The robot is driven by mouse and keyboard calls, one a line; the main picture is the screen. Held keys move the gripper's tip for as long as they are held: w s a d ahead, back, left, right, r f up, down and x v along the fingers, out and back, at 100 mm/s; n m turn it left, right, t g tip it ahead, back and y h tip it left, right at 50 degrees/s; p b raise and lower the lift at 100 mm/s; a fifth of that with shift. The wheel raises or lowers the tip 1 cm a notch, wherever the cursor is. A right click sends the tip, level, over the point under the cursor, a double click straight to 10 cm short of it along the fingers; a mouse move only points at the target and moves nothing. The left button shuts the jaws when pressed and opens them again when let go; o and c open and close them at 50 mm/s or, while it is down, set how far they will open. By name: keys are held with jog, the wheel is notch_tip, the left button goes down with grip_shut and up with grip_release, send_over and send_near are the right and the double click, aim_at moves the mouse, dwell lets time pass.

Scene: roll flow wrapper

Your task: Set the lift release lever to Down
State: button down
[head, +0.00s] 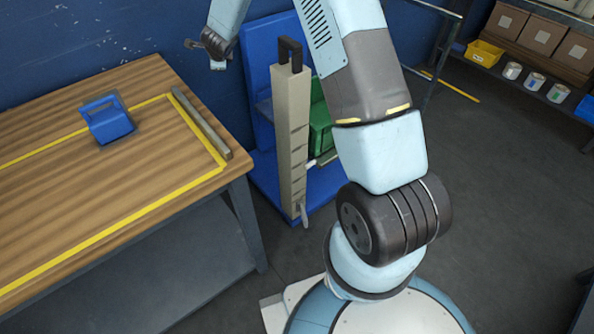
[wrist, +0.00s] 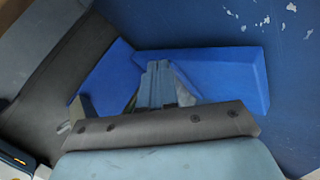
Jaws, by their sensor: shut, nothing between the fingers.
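A tall beige post (head: 292,140) with a black handle (head: 290,52) on top stands in the middle of the head view, beside the table. A short lever with a pale end (head: 312,164) sticks out at its right side. A small grey lever-like part (head: 304,213) hangs at its foot. I cannot tell which is the lift release lever, nor read any Down mark. My gripper (head: 217,64) is up and left of the post, apart from it. In the wrist view its fingers (wrist: 158,68) are together and hold nothing. No lever shows clearly there.
A wooden table (head: 60,225) with yellow lines carries a blue block-like object (head: 106,119) and a grey bar. Blue panels (head: 262,75) and a green box (head: 320,128) stand behind the post. My arm covers part of them. Shelves with boxes (head: 541,36) stand far right; the floor before them is clear.

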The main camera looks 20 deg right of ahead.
aim_at(304, 215)
jog(key=s+d+f+m+g+h, duration=0.15)
jog(key=f+m, duration=0.25)
jog(key=f, duration=0.8)
jog(key=s+f+m+g+h, duration=0.1)
jog(key=s+f+m+h, duration=0.15)
jog(key=f, duration=0.95)
jog(key=s+f+m+g+h, duration=0.15)
jog(key=f+m, duration=0.25)
jog(key=f, duration=0.9)
jog(key=s+d+f+m+g+h, duration=0.2)
jog(key=s+f+m+g, duration=0.1)
jog(key=s+f, duration=0.9)
jog(key=s+d+f+m+g+h, duration=0.2)
jog(key=s+d+f+m+h, duration=0.1)
jog(key=s+f, duration=0.9)
jog(key=shift+s+g, duration=0.4)
jog(key=shift+s, duration=0.8)
jog(key=shift+d+m, duration=0.1)
jog(key=shift+m, duration=0.15)
jog(key=d+r+x, duration=0.1)
jog(key=r+x, duration=0.1)
jog(key=x, duration=1.1)
jog(key=shift+d, duration=0.3)
